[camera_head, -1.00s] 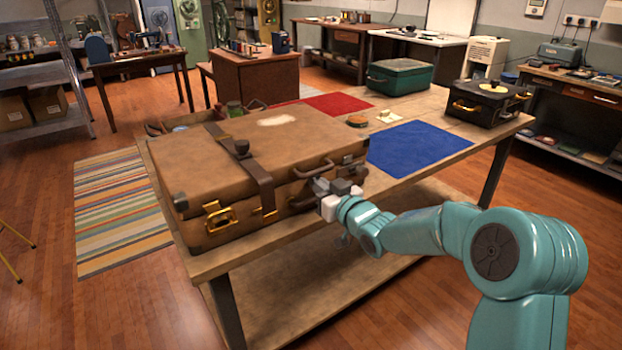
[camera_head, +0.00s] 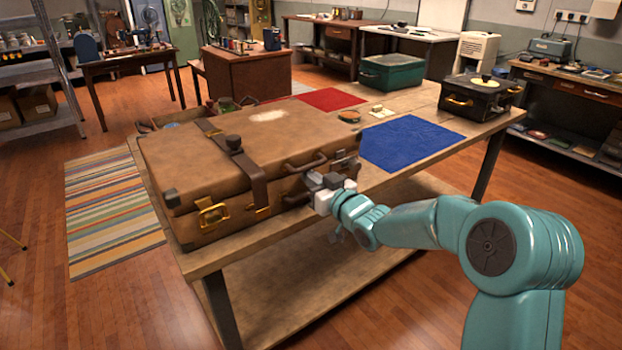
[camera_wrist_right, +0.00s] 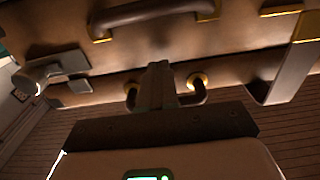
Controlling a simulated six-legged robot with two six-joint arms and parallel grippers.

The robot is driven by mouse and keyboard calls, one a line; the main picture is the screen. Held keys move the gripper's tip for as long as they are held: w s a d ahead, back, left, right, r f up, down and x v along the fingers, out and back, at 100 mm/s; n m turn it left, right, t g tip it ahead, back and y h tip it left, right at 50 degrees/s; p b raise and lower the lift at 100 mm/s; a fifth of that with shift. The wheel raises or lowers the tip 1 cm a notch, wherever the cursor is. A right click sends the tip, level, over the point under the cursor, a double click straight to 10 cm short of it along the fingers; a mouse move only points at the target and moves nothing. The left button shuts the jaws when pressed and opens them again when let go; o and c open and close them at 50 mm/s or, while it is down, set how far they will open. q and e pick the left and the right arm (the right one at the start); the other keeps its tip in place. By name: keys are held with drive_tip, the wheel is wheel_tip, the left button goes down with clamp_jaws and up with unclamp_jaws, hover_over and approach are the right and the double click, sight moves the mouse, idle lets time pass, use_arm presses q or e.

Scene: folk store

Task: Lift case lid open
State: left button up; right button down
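The case (camera_head: 215,150) is a large brown suitcase lying flat on the table (camera_head: 250,245). Its lid looks down, with a dark strap (camera_head: 252,175) over it and a brass latch (camera_head: 214,216) at the front. An upper handle (camera_head: 305,165) is on the front. My right gripper (camera_head: 324,190) is at the front right of the case, below that handle. In the right wrist view the finger block (camera_wrist_right: 158,85) covers the middle of a lower handle (camera_wrist_right: 197,94) with brass mounts. Whether the fingers grip it is hidden. My left gripper is out of view.
A blue mat (camera_head: 410,143) and a red mat (camera_head: 330,99) lie on the table behind the case. A green case (camera_head: 392,73) and a black case (camera_head: 482,98) stand farther back. A striped rug (camera_head: 110,210) lies on the floor at left.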

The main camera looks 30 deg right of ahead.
sight(302, 152)
drive_tip(key=shift+r+p, duration=0.6)
drive_tip(key=shift+r, duration=0.8)
drive_tip(key=shift+w+r+p, duration=0.1)
drive_tip(key=shift+r+p, duration=0.7)
drive_tip(key=shift+r, duration=0.35)
drive_tip(key=shift+w+r+p, duration=0.15)
drive_tip(key=shift+r+p, duration=0.7)
drive_tip(key=shift+r, duration=0.5)
drive_tip(key=shift+w+r+p, duration=0.2)
drive_tip(key=shift+r+p, duration=0.65)
drive_tip(key=shift+r, duration=0.55)
